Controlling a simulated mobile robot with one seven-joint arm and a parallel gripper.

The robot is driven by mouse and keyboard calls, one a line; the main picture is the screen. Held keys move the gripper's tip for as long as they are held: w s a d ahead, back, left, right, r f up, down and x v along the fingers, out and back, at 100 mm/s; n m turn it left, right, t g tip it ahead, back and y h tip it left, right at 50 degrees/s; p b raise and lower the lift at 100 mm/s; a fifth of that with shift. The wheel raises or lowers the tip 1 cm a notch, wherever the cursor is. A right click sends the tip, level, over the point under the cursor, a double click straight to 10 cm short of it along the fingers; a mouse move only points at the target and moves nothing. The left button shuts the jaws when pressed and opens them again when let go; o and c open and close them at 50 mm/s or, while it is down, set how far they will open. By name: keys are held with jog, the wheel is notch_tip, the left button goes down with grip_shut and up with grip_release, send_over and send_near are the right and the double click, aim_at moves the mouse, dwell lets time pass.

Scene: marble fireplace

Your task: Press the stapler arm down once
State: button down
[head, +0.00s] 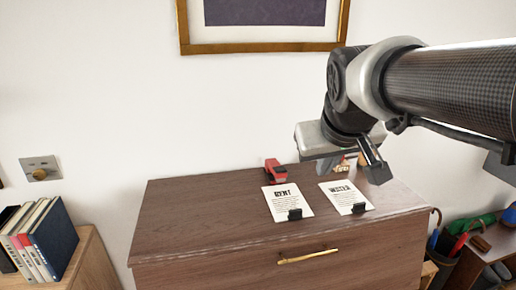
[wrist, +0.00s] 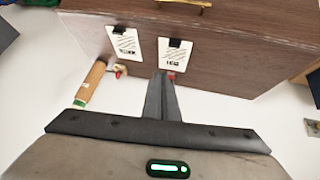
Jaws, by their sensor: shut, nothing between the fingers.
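The red stapler (head: 275,172) sits on the brown dresser top near its back edge, left of my gripper in the head view. In the wrist view only a small red part of the stapler (wrist: 171,76) shows beside the fingertips; the rest is hidden behind the fingers. My gripper (head: 324,171) is above the back of the dresser top, pointing down. In the wrist view its fingers (wrist: 163,76) are together with nothing between them. I cannot tell its exact height, but in the head view it is apart from the stapler.
Two clipped paper cards, RENT (head: 287,201) and WATER (head: 343,196), lie in front on the dresser top (head: 200,215). A tan stick-like item (wrist: 94,78) and a small gold-and-red item (wrist: 121,70) are near the back. The dresser's left part is clear; the wall is behind.

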jog(key=w+a+f+y+b, duration=0.1)
jog(key=w+f, duration=0.2)
jog(key=w, duration=0.5)
jog(key=w+a+f+b, duration=0.1)
jog(key=w+f+b, duration=0.1)
jog(key=w+f, duration=0.2)
jog(key=w+a+f+n+y+b, duration=0.1)
jog(key=w+f, duration=0.2)
jog(key=w, duration=0.8)
jog(key=shift+w+a+f+y, duration=0.2)
jog(key=shift+w+a+y, duration=0.1)
jog(key=shift+w+a, duration=0.1)
jog(key=shift+f, duration=0.1)
